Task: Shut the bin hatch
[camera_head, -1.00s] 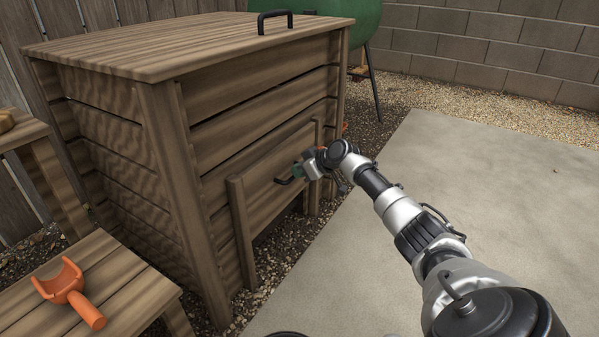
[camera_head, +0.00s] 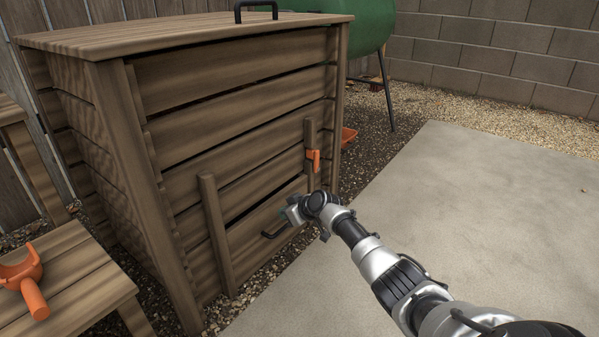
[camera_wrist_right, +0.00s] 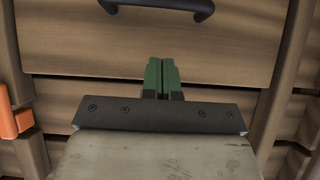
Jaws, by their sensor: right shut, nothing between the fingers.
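The wooden bin (camera_head: 235,80) stands on gravel at the left. Its hatch (camera_head: 247,236) is a low plank panel between two upright posts, with a black handle (camera_head: 275,233) on its face. The panel sits low between the posts. My right gripper (camera_head: 290,213) is shut and empty, at the hatch's upper part, just above the handle. In the right wrist view the green fingertips (camera_wrist_right: 161,74) are together at a panel edge, and the handle (camera_wrist_right: 160,8) is apart from them at the top. An orange latch (camera_head: 314,158) is on the right post. My left gripper is not in view.
An orange scoop (camera_head: 30,285) lies on a wooden bench (camera_head: 75,285) at the lower left. A green barrel on legs (camera_head: 370,30) stands behind the bin. The concrete slab (camera_head: 470,200) at the right is clear. The bin's lid has a black handle (camera_head: 256,8).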

